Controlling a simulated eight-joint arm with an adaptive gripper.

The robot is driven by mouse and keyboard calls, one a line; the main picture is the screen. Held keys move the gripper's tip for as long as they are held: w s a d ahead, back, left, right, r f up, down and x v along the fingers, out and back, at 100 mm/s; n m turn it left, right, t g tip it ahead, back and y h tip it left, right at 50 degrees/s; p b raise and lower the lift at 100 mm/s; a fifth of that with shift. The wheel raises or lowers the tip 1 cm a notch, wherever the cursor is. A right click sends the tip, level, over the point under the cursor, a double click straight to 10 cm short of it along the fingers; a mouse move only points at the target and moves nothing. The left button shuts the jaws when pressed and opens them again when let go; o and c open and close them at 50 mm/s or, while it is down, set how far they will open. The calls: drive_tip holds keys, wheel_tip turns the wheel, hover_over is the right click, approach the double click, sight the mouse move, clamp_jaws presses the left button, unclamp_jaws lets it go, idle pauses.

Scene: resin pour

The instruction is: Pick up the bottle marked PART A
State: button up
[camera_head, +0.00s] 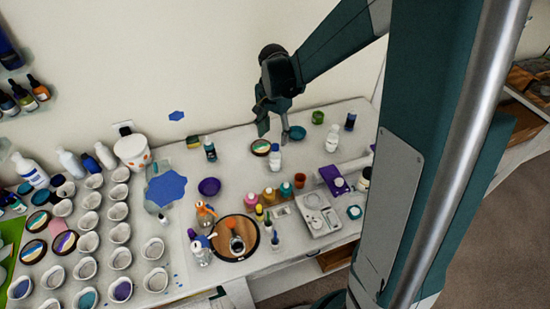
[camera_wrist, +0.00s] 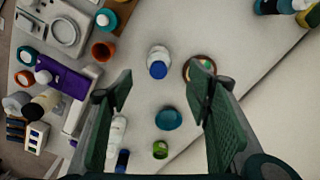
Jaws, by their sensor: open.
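Two pale bottles stand near my gripper, and I cannot read a PART A mark on either. One white bottle with a blue cap (camera_head: 275,160) stands just below my gripper (camera_head: 274,136) in the head view. In the wrist view this blue-capped bottle (camera_wrist: 158,54) shows from above, beyond and between the fingertips of my gripper (camera_wrist: 165,78). The other white bottle (camera_head: 332,140) stands upright farther right. It also shows in the wrist view (camera_wrist: 116,132), beside the left finger and partly covered by it. My gripper is open and empty, above the table.
A round multicoloured piece (camera_head: 261,147) lies close left of the blue-capped bottle. A teal dish (camera_head: 297,132), a green cup (camera_head: 318,117) and a dark blue bottle (camera_head: 350,122) stand nearby. A purple box (camera_head: 333,180) and a scale (camera_head: 318,213) are at the front right. Many cups crowd the left.

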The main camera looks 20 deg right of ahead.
sight(274, 146)
wheel_tip(274, 146, down, 6)
drive_tip(key=shift+r, duration=0.2)
drive_tip(key=shift+f, duration=0.15)
drive_tip(key=shift+f, duration=1.15)
drive_tip(key=shift+d+f, duration=0.15)
drive_tip(key=shift+f, duration=0.65)
drive_tip(key=shift+d+f, duration=0.1)
drive_tip(key=shift+f, duration=1.7)
drive_tip(key=c, duration=1)
